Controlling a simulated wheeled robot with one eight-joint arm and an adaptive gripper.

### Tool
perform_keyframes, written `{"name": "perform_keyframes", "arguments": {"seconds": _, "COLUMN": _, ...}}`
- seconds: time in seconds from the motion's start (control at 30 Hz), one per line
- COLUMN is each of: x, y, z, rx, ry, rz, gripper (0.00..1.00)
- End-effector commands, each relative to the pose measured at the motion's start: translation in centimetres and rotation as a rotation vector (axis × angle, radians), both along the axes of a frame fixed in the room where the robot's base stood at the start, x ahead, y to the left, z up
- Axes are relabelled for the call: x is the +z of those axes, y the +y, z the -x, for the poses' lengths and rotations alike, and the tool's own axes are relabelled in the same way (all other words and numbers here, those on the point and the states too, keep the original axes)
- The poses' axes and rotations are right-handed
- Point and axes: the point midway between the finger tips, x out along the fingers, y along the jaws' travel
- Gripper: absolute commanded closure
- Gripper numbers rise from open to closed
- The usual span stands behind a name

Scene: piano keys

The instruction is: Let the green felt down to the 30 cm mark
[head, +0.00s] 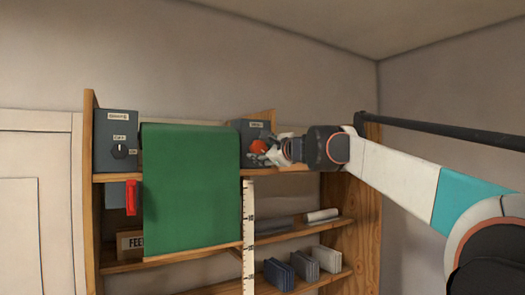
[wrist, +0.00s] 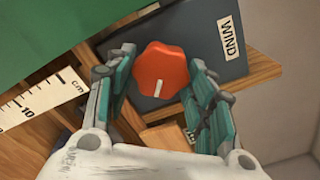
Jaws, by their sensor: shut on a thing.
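The green felt (head: 190,190) hangs down in front of the shelf unit in the head view. Its lower edge is beside the white centimetre ruler (head: 248,230), below the 10 mark and seemingly near the second number; the exact reading is too small to tell. The ruler's top, with its 10, shows in the wrist view (wrist: 40,103). The orange-red knob (wrist: 161,72) sits on the dark box labelled WIND (wrist: 205,45); it also shows in the head view (head: 259,147). My gripper (wrist: 162,62) is shut on this knob, a finger on either side.
A grey box with a black dial (head: 119,151) stands left of the felt, with a red lever (head: 131,197) below it. Lower shelves hold dark and grey blocks (head: 280,275) and rolls. A dark rail (head: 450,132) runs at the right.

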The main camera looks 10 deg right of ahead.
Motion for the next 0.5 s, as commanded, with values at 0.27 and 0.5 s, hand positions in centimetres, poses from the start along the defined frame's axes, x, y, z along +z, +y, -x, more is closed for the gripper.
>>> {"name": "perform_keyframes", "arguments": {"seconds": 0.27, "x": -0.20, "y": 0.09, "z": 0.03, "rx": -0.001, "ry": 0.082, "rz": -0.249, "gripper": 0.74}}
{"name": "perform_keyframes", "arguments": {"seconds": 0.5, "x": -0.31, "y": 0.21, "z": 0.07, "rx": -0.001, "ry": 0.152, "rz": -0.465, "gripper": 0.74}}
